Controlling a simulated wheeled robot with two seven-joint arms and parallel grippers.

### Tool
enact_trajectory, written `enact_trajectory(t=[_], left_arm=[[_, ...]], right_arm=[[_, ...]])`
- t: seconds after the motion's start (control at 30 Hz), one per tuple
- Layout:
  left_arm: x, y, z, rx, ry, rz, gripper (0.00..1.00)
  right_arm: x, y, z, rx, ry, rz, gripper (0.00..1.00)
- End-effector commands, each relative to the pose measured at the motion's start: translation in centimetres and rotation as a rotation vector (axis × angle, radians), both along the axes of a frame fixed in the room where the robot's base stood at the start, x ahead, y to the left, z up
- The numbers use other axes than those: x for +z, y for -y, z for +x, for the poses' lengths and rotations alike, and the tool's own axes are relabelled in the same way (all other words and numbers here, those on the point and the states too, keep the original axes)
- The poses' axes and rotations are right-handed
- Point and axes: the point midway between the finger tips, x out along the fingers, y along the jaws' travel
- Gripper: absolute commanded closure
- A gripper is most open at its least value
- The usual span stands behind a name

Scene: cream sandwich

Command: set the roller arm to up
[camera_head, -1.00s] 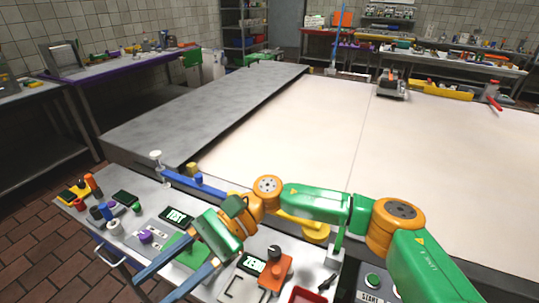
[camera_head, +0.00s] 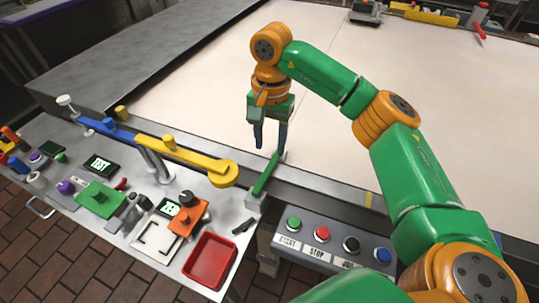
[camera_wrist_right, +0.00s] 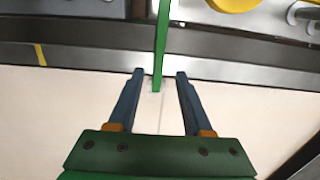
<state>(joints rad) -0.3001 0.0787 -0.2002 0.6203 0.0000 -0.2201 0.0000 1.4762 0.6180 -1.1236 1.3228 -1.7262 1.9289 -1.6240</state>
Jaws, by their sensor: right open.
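A green arm (camera_head: 266,176) rises from a grey post at the belt's near edge and reaches over the rail towards the belt. A yellow arm (camera_head: 190,157) with a round end and a blue arm (camera_head: 108,128) lie along the same edge to its left. No label shows which is the roller arm. My right gripper (camera_head: 271,152) is open and points down at the green arm's far end. In the right wrist view, the green arm (camera_wrist_right: 161,45) lies in line with the gap between the open fingertips (camera_wrist_right: 160,74), with space on both sides. My left gripper is out of view.
The pale belt (camera_head: 200,90) is clear around my right gripper. A button panel (camera_head: 335,243) stands right of the green arm's post. A red tray (camera_head: 210,262), a green block (camera_head: 100,198) and an orange device (camera_head: 188,218) are on the steel bench.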

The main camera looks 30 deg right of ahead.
Motion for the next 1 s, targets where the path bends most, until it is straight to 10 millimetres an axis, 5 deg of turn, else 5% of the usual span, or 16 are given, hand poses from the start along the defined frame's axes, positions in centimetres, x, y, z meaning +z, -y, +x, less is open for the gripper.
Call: enact_trajectory(t=[0.4,0.67,0.87,1.0], left_arm=[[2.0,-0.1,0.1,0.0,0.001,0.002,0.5],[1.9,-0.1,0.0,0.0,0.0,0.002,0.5],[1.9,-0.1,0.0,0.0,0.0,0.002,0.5],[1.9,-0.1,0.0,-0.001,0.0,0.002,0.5]], right_arm=[[-6.4,0.3,0.2,-0.012,0.012,-0.02,0.5],[-7.2,0.3,0.3,-0.01,0.015,-0.019,0.5],[-7.2,0.3,0.3,-0.01,0.015,-0.019,0.96],[-7.2,0.3,0.3,-0.01,0.015,-0.019,1.0]])
